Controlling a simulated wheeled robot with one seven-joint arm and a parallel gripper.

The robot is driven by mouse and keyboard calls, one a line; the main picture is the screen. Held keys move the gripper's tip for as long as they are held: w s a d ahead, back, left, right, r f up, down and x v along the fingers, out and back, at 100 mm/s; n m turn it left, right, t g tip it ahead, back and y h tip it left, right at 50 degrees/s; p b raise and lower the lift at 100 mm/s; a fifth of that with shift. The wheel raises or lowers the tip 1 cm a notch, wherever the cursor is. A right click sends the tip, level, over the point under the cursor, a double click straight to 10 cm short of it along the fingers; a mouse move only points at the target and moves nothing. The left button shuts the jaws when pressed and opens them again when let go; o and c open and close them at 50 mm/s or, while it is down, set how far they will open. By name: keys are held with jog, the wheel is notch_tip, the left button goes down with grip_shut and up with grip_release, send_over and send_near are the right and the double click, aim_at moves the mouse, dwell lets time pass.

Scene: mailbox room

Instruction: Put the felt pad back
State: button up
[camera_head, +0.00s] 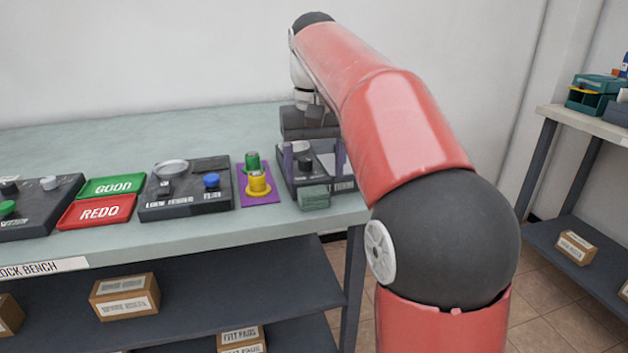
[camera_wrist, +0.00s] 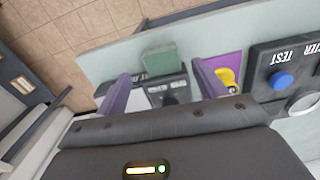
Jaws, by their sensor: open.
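A grey-green block (camera_head: 314,197), which looks like the felt pad, lies at the front edge of a dark tray (camera_head: 343,184) near the bench's right end. It also shows in the wrist view (camera_wrist: 160,59), just beyond my fingertips. My gripper (camera_head: 314,172) is open, with its two purple fingers above the dark tray. In the wrist view my gripper (camera_wrist: 160,74) has nothing between its fingers, and the block is apart from them. A dark knob on the tray shows between the fingers. Part of the tray is hidden behind my gripper and arm.
A purple plate (camera_head: 259,199) with green and yellow knobbed pieces lies left of the dark tray. Further left are a tester panel (camera_head: 186,205), the green GOOD tray (camera_head: 112,187) and the red REDO tray (camera_head: 97,212). Boxes sit on the shelves below.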

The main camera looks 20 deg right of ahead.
jog(key=shift+r, duration=1.35)
jog(key=s+f+t, duration=0.5)
jog(key=s+f, duration=1.3)
jog(key=s, duration=0.3)
jog(key=shift+s+f+n+t, duration=0.3)
jog(key=shift+s+f, duration=0.05)
jog(key=shift+s, duration=0.05)
jog(key=shift+a, duration=0.1)
